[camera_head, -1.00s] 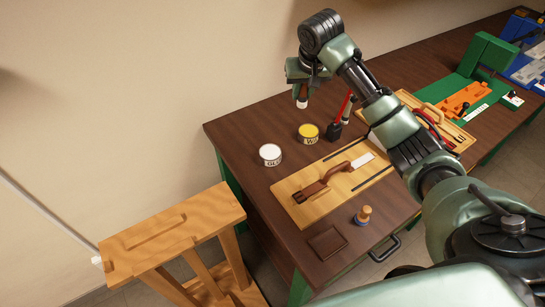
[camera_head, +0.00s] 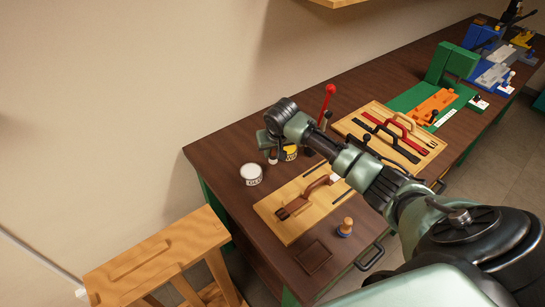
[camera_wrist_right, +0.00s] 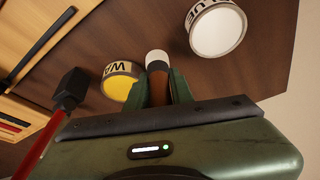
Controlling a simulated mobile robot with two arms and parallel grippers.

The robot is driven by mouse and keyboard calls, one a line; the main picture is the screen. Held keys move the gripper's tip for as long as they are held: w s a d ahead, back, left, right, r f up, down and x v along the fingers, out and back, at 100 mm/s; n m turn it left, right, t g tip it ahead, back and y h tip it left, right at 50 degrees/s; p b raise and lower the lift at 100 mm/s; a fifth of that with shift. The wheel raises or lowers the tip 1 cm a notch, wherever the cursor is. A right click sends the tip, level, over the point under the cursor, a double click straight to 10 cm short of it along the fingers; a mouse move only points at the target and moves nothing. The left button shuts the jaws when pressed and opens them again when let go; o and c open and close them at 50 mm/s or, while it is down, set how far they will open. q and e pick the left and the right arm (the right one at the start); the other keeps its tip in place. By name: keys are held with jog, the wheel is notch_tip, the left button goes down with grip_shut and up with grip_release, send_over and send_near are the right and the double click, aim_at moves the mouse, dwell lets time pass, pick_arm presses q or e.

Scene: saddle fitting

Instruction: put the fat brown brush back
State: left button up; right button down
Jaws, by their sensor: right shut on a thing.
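The white end also shows small under the gripper in the head view. Whether it touches anything is unclear. The yellow wax tin (camera_wrist_right: 118,82) is close beside the brush, and the white glue tin (camera_wrist_right: 217,30) is on its other side. My left gripper is not in view.
A black block (camera_wrist_right: 72,88) with a red rod stands near the wax tin. A wooden board (camera_head: 275,225) with a brown strap piece lies in front. A wood-handled tool (camera_head: 345,228) and a dark square (camera_head: 314,257) are near the front edge. A strap tray (camera_head: 400,155) lies right.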

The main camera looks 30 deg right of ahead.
aim_at(273, 159)
jog(key=shift+f, duration=1.75)
jog(key=shift+f, duration=0.1)
jog(key=c, duration=1.2)
grip_release()
jog(key=shift+c, duration=0.2)
jog(key=shift+s+r, duration=0.15)
jog(key=shift+r, duration=0.25)
jog(key=v, duration=1.1)
jog(key=shift+r+b, duration=0.2)
jog(key=shift+b, duration=0.25)
jog(key=shift+s+a, duration=0.1)
